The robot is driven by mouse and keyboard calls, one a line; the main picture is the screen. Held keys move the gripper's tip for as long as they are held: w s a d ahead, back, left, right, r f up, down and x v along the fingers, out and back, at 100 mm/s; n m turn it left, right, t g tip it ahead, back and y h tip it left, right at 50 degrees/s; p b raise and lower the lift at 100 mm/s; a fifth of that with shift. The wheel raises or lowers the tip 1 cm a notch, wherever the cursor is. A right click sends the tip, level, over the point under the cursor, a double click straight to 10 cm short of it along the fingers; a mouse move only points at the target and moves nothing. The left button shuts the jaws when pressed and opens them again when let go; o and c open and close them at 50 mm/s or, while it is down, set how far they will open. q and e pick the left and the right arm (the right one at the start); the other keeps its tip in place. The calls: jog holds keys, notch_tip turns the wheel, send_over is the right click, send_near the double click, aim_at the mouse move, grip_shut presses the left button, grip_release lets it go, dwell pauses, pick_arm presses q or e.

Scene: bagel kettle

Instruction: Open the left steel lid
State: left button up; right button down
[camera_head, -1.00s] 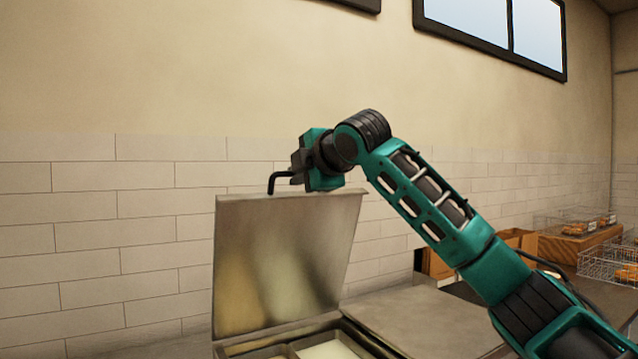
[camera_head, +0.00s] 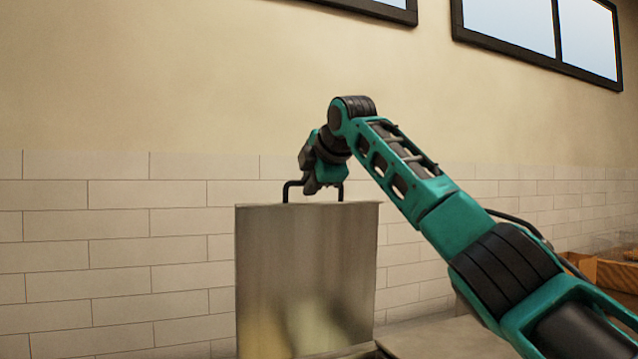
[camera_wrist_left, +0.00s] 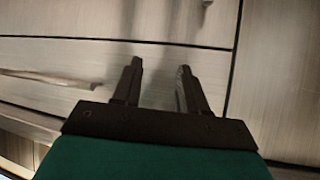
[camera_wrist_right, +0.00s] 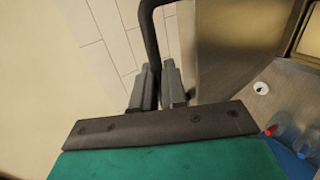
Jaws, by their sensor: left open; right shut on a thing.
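The steel lid (camera_head: 305,270) stands upright, raised on its back edge, in the head view. A black bar handle (camera_head: 287,190) rises from its top edge. My right gripper (camera_head: 312,190) is at the handle, above the lid's top edge. In the right wrist view, my right gripper (camera_wrist_right: 159,85) is shut on the black handle (camera_wrist_right: 149,35), and the lid (camera_wrist_right: 225,45) shows beside it. My left gripper (camera_wrist_left: 158,80) is open and empty in front of pale cabinet fronts in the left wrist view. It is not in the head view.
A tiled wall (camera_head: 120,260) stands behind the lid. A steel counter (camera_head: 450,340) lies right of it. Wooden boxes (camera_head: 610,275) stand far right. The right wrist view shows small bottles (camera_wrist_right: 290,135) at its right edge.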

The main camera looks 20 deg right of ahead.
pick_arm(q)
jog(key=shift+w+d, duration=0.3)
jog(key=shift+w, duration=0.1)
pick_arm(e)
jog(key=shift+w+f+g, duration=0.3)
jog(key=shift+w+f, duration=0.1)
jog(key=shift+w, duration=0.45)
jog(key=c, duration=1.3)
grip_release()
jog(key=shift+w, duration=0.15)
pick_arm(q)
jog(key=shift+f, duration=0.1)
pick_arm(e)
jog(key=shift+r, duration=0.1)
jog(key=shift+s+r+b, duration=0.25)
jog(key=shift+s+b, duration=0.15)
jog(key=shift+s, duration=0.05)
pick_arm(q)
notch_tip(320, 180, down, 4)
jog(key=b, duration=0.2)
jog(key=shift+w+r+b, duration=0.1)
jog(key=shift+r+b, duration=0.15)
jog(key=shift+b, duration=0.1)
pick_arm(e)
jog(key=v, duration=1.2)
jog(key=shift+a+r, duration=0.1)
jog(key=shift+r, duration=0.05)
